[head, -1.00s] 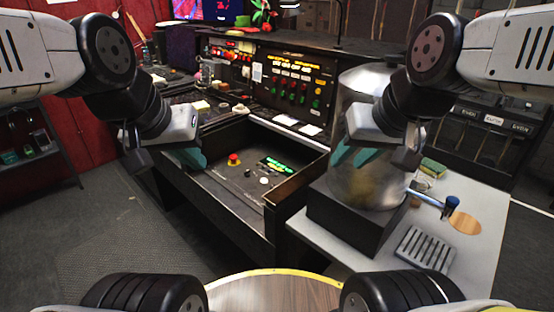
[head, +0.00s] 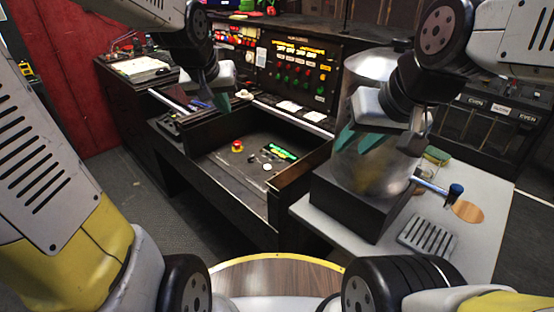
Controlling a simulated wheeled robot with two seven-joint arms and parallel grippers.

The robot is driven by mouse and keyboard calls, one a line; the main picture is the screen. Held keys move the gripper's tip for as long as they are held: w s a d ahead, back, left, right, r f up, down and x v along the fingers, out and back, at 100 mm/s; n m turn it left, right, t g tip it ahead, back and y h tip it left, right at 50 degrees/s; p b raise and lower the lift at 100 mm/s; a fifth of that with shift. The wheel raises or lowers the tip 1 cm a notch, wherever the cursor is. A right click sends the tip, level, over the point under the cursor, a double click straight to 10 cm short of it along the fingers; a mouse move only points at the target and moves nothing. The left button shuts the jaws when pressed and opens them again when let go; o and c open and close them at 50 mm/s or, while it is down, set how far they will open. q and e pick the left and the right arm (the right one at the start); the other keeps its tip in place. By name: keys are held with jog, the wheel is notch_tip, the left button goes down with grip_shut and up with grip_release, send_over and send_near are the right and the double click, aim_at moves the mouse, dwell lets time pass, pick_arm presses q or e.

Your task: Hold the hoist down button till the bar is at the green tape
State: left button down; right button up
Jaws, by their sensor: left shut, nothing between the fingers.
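A dark open console drawer (head: 232,170) sits in the middle of the head view. On its panel are a red mushroom button on a yellow base (head: 237,146), a small white button (head: 267,167), a small dark knob and a lit green display (head: 283,152). I cannot tell which control is the hoist down button, and I cannot make out the bar or the green tape. My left gripper (head: 222,101) is shut and empty, above the drawer's back left edge, apart from the buttons. My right gripper (head: 359,140) looks open, in front of the glass cylinder.
An upright panel (head: 296,72) with rows of red and green buttons stands behind the drawer.

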pick_arm(q)
jog(key=w+d+f, duration=0.2)
jog(key=w+f, duration=0.3)
jog(key=w, duration=0.5)
jog(key=n+t+h, duration=0.1)
jog(key=n+h, duration=0.1)
jog(key=h, duration=0.2)
send_over(276, 173)
notch_tip(276, 173, down, 26)
jog(key=shift+s+a, duration=0.1)
jog(key=shift+f, duration=0.15)
jog(key=shift+f, duration=4.3)
jog(key=shift+f, duration=0.1)
jog(key=shift+f, duration=0.3)
